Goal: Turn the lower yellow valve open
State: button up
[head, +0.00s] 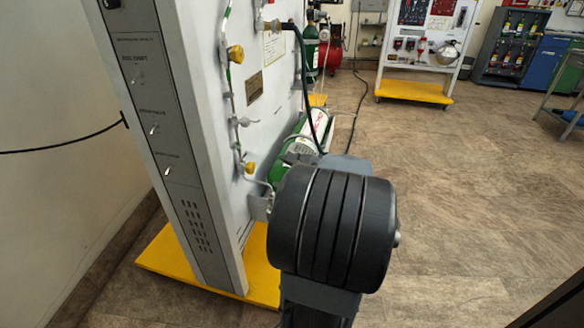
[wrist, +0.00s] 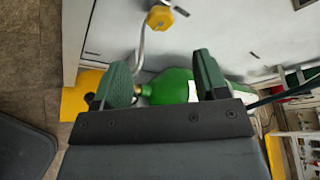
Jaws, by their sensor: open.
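The lower yellow valve (head: 250,167) sits on the thin tubing on the panel's face in the head view. In the wrist view a yellow valve knob (wrist: 160,18) shows at the top, with a bent silver tube running down from it. My gripper (wrist: 162,68) is open, its two green fingers apart and nothing held between them. The knob lies beyond the fingertips, apart from them. In the head view my dark arm hides most of my gripper. A second yellow valve (head: 235,54) sits higher on the same panel.
A green cylinder (head: 302,137) lies beside the panel; it also shows behind the fingers in the wrist view (wrist: 172,86). The panel stands on a yellow base (head: 165,262). A black hose hangs in front of the panel.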

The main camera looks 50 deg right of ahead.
jog(key=shift+v, duration=1.4)
jog(key=a+r+n+g+y+p, duration=0.1)
jog(key=a+r+n+g+p, duration=0.5)
jog(key=a+p, duration=0.35)
jog(key=a+r+n+g+y+p, duration=0.2)
jog(key=a+r+n+g+p, duration=0.1)
jog(key=a+r+n+p, duration=0.5)
jog(key=s+a+r+n+g+h+p, duration=0.1)
jog(key=a+r+n+h+p, duration=0.2)
jog(key=p, duration=0.5)
jog(key=s+a+r+n+g+h+p, duration=0.1)
jog(key=a+r+n+p, duration=0.4)
jog(key=r, duration=0.5)
jog(key=s+n+h+p, duration=0.1)
jog(key=n+h+p, duration=0.1)
jog(key=p, duration=0.1)
jog(key=shift+s+a+r+p, duration=0.2)
jog(key=shift+s+r+p, duration=0.15)
